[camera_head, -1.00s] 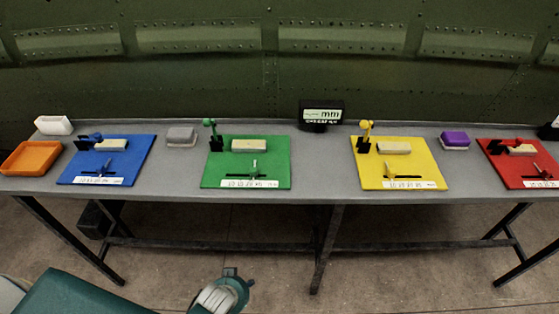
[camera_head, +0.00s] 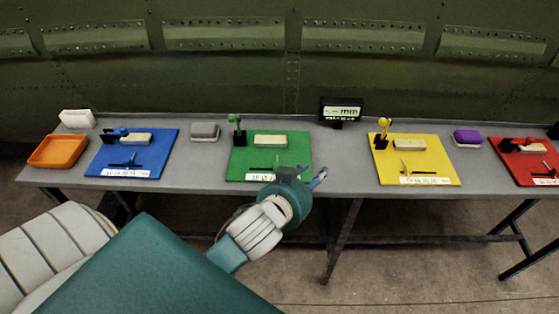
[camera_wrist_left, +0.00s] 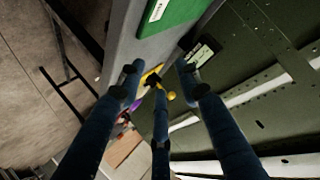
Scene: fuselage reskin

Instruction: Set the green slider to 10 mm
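The green board (camera_head: 238,168) lies on the bench left of the middle in the head view. Its slider (camera_head: 277,163) is a small upright tab on a dark track near the front edge. The white scale strip (camera_head: 258,177) in front is partly hidden by my left wrist, so the setting cannot be read. My left gripper (camera_head: 318,179) is just off the board's front right corner, with spread, empty fingers. In the left wrist view the gripper (camera_wrist_left: 160,80) shows its fingers apart, with part of the green board (camera_wrist_left: 180,18) beyond them. My right gripper is out of view.
A black display (camera_head: 341,110) with "mm" stands behind the boards. Blue (camera_head: 157,165), yellow (camera_head: 433,165) and red boards (camera_head: 528,165) share the grey bench. An orange tray (camera_head: 57,151) is at the left.

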